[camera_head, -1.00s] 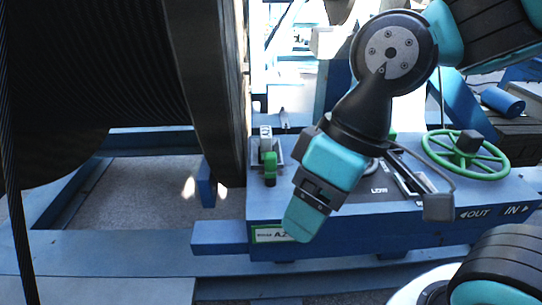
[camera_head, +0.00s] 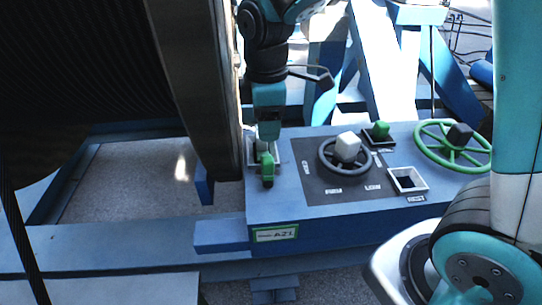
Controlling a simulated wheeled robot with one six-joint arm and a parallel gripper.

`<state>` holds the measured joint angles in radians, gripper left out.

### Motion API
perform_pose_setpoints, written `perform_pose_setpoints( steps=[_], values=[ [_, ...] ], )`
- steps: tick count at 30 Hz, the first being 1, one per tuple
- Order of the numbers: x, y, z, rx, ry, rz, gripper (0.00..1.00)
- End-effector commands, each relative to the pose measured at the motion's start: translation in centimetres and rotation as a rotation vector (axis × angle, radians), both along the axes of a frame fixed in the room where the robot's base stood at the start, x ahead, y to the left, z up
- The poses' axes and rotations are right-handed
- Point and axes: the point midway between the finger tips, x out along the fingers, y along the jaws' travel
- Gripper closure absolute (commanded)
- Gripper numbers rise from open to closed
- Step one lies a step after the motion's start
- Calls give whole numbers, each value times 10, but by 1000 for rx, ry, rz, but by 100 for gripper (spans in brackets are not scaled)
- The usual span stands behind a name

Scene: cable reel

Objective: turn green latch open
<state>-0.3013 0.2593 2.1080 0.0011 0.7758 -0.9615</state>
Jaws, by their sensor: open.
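The green latch (camera_head: 267,170) sits in a pale square bracket at the left end of the blue control box (camera_head: 345,230). Its green part hangs toward the front of the bracket. My gripper (camera_head: 269,136) points down right above and behind the latch, its teal body overlapping the bracket's back in the picture. The fingertips are small and partly merged with the latch, so I cannot tell whether they touch it.
A large dark reel (camera_head: 195,90) stands close on the left. To the right are a dark handwheel with a white hub (camera_head: 347,148), a green knob (camera_head: 381,130), a square socket (camera_head: 408,181) and a green handwheel (camera_head: 455,143). A label reading A21 (camera_head: 275,233) is on the box front.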

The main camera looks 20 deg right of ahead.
Motion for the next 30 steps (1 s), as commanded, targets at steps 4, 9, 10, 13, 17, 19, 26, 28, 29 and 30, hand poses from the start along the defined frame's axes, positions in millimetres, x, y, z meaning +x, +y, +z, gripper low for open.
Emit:
perform_pose_setpoints(
  steps=[4, 9, 10, 13, 17, 19, 26, 28, 29, 30],
  values=[
    [-1, 0, -34, -2, 7, 0, 45],
    [-1, -1, -71, -1, 6, -2, 45],
    [-1, -1, -76, -1, 6, -3, 45],
    [-1, -2, -92, -1, 4, -4, 45],
    [0, -2, -105, 0, 1, -4, 45],
    [0, -2, -109, 0, 1, -5, 45],
    [0, -2, -112, 2, -2, -5, 45],
    [0, -2, -112, 2, -2, -6, 45],
    [0, -2, -111, 2, -2, -6, 49],
    [0, -2, -111, 2, -2, -6, 58]
  ],
)
